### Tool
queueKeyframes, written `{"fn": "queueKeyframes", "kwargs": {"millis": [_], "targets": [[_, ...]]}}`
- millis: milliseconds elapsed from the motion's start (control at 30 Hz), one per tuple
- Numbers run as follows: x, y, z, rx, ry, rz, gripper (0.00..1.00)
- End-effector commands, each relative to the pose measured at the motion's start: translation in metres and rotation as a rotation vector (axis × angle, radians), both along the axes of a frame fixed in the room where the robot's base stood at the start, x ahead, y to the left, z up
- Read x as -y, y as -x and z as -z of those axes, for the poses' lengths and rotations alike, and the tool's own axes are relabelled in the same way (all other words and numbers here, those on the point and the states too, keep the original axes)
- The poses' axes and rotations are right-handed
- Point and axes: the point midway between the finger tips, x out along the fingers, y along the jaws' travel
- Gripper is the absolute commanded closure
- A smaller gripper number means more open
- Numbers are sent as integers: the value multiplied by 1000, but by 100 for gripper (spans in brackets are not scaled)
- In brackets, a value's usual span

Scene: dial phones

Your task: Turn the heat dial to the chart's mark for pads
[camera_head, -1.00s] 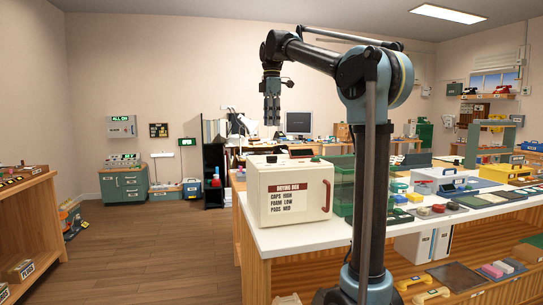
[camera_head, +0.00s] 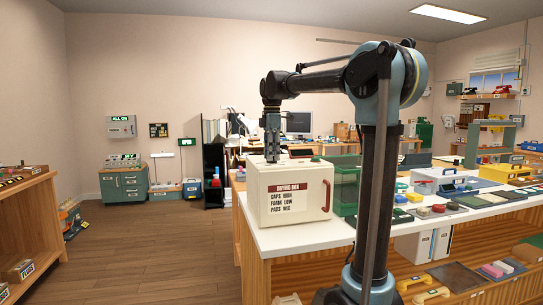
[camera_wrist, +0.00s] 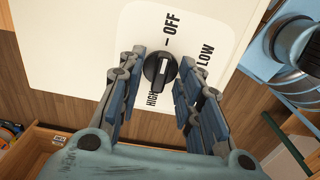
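The drying box (camera_head: 262,211) is a cream box on the white counter, with a red handle at its right. Its front chart (camera_head: 289,201) reads caps high, foam low, pads mid. The black heat dial (camera_wrist: 160,71) on its top shows in the wrist view, and its white stripe lies roughly in line with the OFF mark. LOW is printed to the right and HIGH to the lower left; no MID label is visible. My gripper (camera_wrist: 158,66) is open, one finger either side of the dial, with small gaps. In the head view my gripper (camera_head: 272,157) is at the box top.
A green translucent bin (camera_head: 345,183) stands just right of the box on the counter (camera_head: 310,238). Other trays and boxes lie farther right. A wooden shelf (camera_head: 35,205) stands at the far left. The floor (camera_head: 150,240) between is clear.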

Motion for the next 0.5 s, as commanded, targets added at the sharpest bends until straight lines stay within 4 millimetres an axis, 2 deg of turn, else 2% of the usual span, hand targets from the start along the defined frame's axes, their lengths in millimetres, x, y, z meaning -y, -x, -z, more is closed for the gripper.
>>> {"fn": "queueKeyframes", "kwargs": {"millis": [233,400,500], "targets": [[0,0,0,0,0,0,68],[0,0,0,0,0,0,100],[0,0,0,0,0,0,100]]}}
